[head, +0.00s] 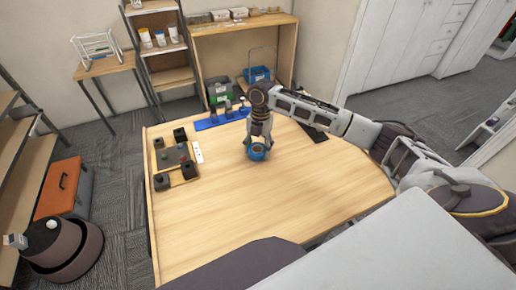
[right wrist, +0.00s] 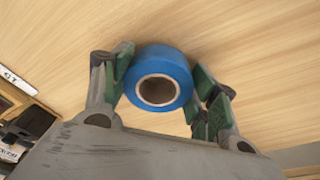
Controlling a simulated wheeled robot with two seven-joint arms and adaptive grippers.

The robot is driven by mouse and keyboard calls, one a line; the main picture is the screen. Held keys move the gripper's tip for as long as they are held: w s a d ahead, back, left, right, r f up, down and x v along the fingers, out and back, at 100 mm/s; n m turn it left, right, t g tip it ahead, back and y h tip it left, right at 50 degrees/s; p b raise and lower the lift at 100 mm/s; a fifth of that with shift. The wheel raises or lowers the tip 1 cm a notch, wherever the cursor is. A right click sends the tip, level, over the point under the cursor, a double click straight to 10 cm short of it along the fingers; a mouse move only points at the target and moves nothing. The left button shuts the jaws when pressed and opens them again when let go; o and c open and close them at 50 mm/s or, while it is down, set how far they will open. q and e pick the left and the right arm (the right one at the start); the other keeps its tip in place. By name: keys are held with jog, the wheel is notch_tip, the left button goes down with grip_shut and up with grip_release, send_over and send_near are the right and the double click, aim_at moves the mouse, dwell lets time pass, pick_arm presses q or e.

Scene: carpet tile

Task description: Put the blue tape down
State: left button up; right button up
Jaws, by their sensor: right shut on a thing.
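The blue tape (head: 257,152) is a thick blue roll with a round hole in its middle. My right gripper (head: 258,143) points down over the wooden table (head: 255,205) and is shut on the tape. In the right wrist view the tape (right wrist: 158,60) sits between the two green-padded fingers (right wrist: 158,85), which touch its sides. I cannot tell whether the tape touches the table top or hangs just above it. My left gripper is not in view.
A wooden tray (head: 178,170) with several dark blocks lies on the table's left side, beside a white power strip (head: 198,153). A blue rack (head: 220,119) lies at the back, and a dark flat item (head: 315,131) back right. The front and middle are clear.

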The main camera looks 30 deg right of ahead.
aim_at(260, 144)
jog(key=shift+f, duration=0.25)
jog(key=o, duration=1)
jog(key=shift+f, duration=0.1)
jog(key=shift+o, duration=0.2)
notch_tip(260, 144, up, 12)
jog(key=w+d+b, duration=0.1)
jog(key=shift+w+d, duration=0.15)
dwell(0.4)
